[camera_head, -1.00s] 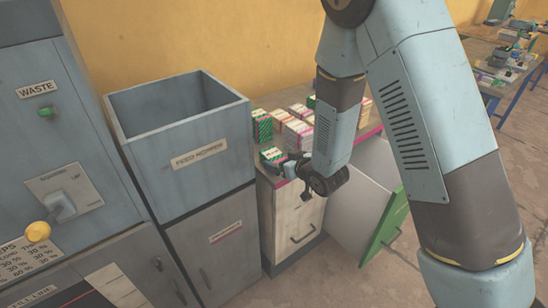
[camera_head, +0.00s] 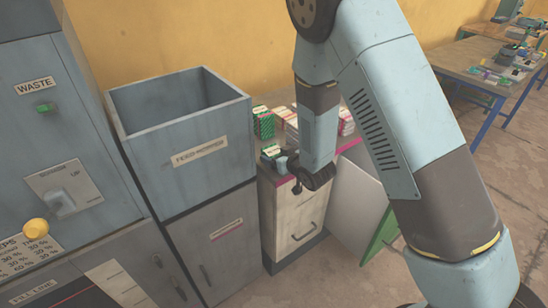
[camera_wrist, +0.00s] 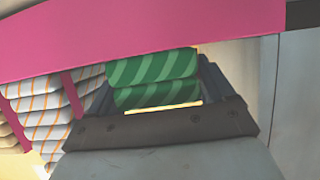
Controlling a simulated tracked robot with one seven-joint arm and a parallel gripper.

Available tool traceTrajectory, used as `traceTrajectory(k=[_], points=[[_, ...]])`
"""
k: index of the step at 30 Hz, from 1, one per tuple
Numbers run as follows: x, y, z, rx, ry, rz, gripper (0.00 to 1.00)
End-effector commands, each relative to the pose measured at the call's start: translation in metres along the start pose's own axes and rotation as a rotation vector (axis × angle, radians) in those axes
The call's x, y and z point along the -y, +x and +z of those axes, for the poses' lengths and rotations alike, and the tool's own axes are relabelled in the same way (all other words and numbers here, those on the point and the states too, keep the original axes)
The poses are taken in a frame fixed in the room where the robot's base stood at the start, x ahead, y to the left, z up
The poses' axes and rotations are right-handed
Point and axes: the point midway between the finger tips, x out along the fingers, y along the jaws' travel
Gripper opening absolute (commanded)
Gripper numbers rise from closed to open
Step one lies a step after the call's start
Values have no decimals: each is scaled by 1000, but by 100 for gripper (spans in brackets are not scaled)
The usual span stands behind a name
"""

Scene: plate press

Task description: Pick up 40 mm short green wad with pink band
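Green wads with lighter stripes (camera_wrist: 155,68) show in the wrist view, stacked just past my gripper (camera_wrist: 154,78). One dark finger lies on each side of them. The fingers are apart, and I cannot tell whether they touch the wads. A wide pink strip (camera_wrist: 130,35) crosses above; I cannot tell whether it is a band or the counter's trim. No 40 mm marking is readable.
White, orange-striped wads (camera_wrist: 42,103) are stacked at the left in the wrist view. More green wads (camera_head: 263,122) and pink-white wads (camera_head: 345,122) stand on the counter. The feed hopper (camera_head: 190,145) rises directly left.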

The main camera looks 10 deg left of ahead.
Motion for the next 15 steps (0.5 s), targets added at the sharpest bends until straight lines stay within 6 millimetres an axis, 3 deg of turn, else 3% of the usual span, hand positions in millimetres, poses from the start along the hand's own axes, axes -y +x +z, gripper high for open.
traceTrajectory(k=[2, 12, 15], points=[[-1, 0, 0, 0, 1, 1, 74], [-2, 0, 0, 0, 1, 2, 41], [-2, 0, 0, 0, 1, 2, 41]])
